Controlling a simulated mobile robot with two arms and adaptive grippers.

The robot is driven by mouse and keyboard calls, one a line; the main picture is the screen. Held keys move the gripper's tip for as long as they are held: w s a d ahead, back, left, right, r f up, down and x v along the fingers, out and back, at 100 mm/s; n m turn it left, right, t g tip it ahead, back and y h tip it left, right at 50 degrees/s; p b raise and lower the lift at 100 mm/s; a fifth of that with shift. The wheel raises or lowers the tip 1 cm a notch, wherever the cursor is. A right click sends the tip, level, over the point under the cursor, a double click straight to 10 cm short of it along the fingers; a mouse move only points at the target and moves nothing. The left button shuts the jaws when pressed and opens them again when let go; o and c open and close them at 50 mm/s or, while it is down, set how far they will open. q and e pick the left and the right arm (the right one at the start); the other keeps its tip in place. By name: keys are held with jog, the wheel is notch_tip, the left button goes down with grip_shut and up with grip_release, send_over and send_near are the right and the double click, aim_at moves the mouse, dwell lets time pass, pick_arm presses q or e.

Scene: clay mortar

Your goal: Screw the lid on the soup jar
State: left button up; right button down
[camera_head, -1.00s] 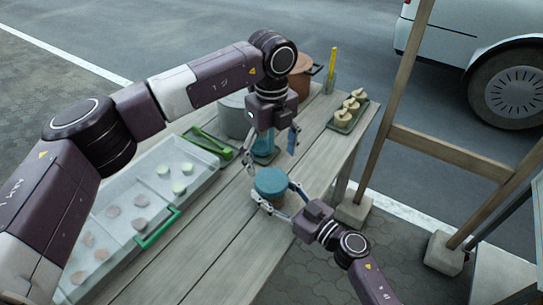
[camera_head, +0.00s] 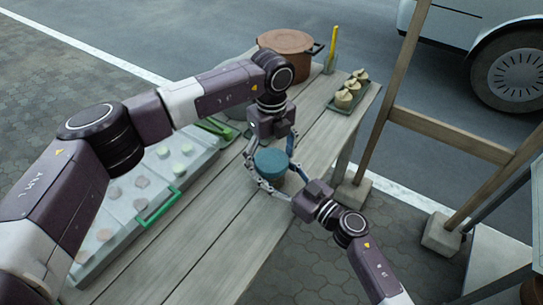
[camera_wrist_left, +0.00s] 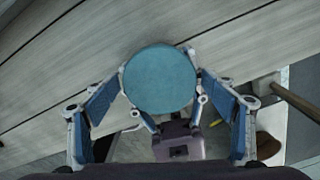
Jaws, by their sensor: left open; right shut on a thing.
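A round teal lid (camera_head: 271,160) sits on top of the soup jar at the table's right edge. It fills the middle of the left wrist view (camera_wrist_left: 160,78). The jar body is mostly hidden under the lid and behind fingers. My right gripper (camera_head: 273,180) is shut on the jar, coming in from the lower right. My left gripper (camera_head: 270,147) is open directly above the lid, with its fingers apart on either side. In the wrist view its blue-padded fingers flank the lid. I cannot tell how tightly the lid is seated.
A clear tray (camera_head: 160,222) with green handles and several round slices lies on the table's left. A copper pot (camera_head: 285,42) and a small tray (camera_head: 366,105) of pale items stand at the back. Bare planks (camera_head: 215,220) lie in front. A wooden frame (camera_head: 395,105) stands right.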

pick_arm(q)
jog(key=c, duration=1.2)
jog(key=m, duration=0.5)
jog(key=shift+c, duration=0.2)
jog(key=m, duration=0.5)
jog(key=shift+m, duration=0.3)
jog(key=m, duration=1.5)
jog(key=o, duration=1.4)
notch_tip(320, 180, up, 12)
jog(key=shift+f, duration=0.1)
